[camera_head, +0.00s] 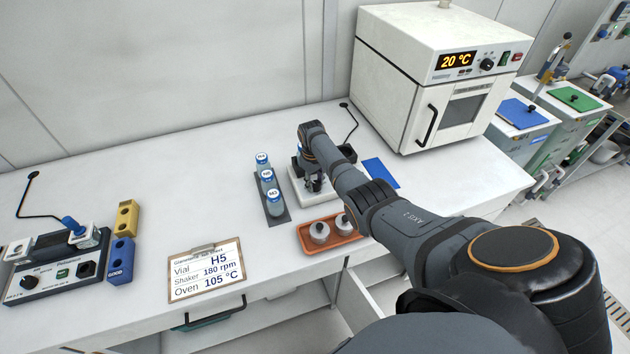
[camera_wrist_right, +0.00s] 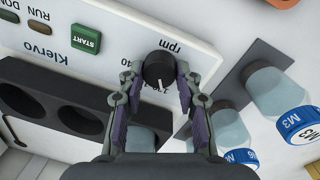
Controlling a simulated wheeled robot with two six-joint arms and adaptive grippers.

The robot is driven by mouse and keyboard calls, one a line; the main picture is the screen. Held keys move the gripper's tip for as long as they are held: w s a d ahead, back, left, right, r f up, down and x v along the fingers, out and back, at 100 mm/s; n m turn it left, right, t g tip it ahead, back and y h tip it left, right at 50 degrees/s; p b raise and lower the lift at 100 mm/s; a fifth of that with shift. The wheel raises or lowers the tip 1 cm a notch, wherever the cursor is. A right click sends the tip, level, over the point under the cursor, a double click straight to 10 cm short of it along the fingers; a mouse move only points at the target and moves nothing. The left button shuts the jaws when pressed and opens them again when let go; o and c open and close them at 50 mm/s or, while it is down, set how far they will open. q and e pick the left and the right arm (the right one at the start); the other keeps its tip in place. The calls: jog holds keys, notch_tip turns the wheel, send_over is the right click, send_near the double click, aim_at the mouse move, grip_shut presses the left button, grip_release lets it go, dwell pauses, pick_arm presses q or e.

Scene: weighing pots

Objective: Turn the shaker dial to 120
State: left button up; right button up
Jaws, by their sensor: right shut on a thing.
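The shaker (camera_head: 317,201) is a white device on the bench, largely hidden by my right arm in the head view. In the wrist view its white panel (camera_wrist_right: 105,38) shows a black round dial (camera_wrist_right: 159,66) with a white pointer line and the marking "rpm". The pointer line aims toward the bottom of the picture. The scale numbers are partly covered, so the setting cannot be read surely. My right gripper (camera_wrist_right: 160,75) is shut on the dial, one finger on each side. My left gripper is not in view.
Blue-capped vials (camera_head: 267,180) stand in a dark rack beside the shaker. A card (camera_head: 206,270) reads H5, 180 rpm, 105 °C. A white oven (camera_head: 392,70) shows 20 °C. Another device (camera_head: 55,262) is at left.

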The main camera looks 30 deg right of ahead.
jog(key=shift+m, duration=0.8)
jog(key=o, duration=1.1)
jog(key=shift+o, duration=0.2)
notch_tip(320, 180, up, 12)
jog(key=shift+a, duration=0.35)
jog(key=shift+f, duration=0.1)
